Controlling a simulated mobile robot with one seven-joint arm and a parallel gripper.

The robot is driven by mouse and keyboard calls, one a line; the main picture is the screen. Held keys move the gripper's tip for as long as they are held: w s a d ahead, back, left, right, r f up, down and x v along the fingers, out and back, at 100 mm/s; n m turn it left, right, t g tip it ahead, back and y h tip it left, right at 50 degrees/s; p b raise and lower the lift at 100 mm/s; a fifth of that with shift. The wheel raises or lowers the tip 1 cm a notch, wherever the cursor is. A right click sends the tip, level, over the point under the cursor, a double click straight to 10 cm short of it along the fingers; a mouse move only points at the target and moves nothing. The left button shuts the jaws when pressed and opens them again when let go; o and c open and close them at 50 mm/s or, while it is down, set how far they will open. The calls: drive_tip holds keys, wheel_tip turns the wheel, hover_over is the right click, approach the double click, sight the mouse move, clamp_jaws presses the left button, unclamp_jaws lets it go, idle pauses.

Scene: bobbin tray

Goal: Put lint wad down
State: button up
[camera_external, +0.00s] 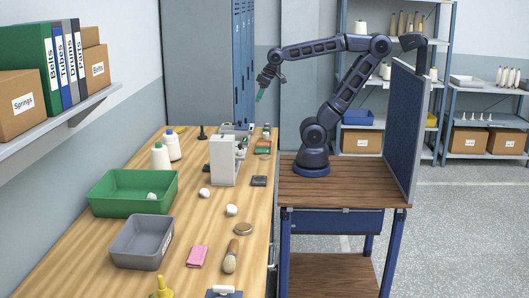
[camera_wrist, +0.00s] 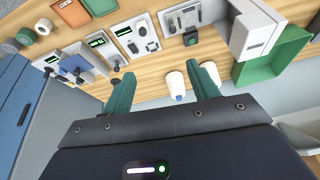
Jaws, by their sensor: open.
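One white lint wad (camera_external: 151,196) lies in the green bin (camera_external: 105,203), near its front right corner. Two similar white wads, a nearer one (camera_external: 231,210) and a farther one (camera_external: 204,193), lie on the bare bench top to the right of the bins. My gripper (camera_external: 261,94) is raised above the far right end of the bench, well away from the wads. In the wrist view its two green fingers (camera_wrist: 163,84) are spread apart with nothing held between them. I make out no wad in the wrist view, where the green bin (camera_wrist: 243,73) shows only partly.
A grey bin (camera_external: 118,246) stands in front of the green bin. A brush (camera_external: 231,258), a pink cloth (camera_external: 197,256) and a round tin (camera_external: 243,229) lie at the front. A shelf overhangs the left.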

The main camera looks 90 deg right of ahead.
drive_tip(key=shift+s+d+f+n, duration=0.25)
drive_tip(key=shift+s+f, duration=0.2)
drive_tip(key=shift+s, duration=0.35)
drive_tip(key=shift+s+d+f+n, duration=0.25)
drive_tip(key=shift+s+f, duration=0.2)
drive_tip(key=shift+s, duration=0.3)
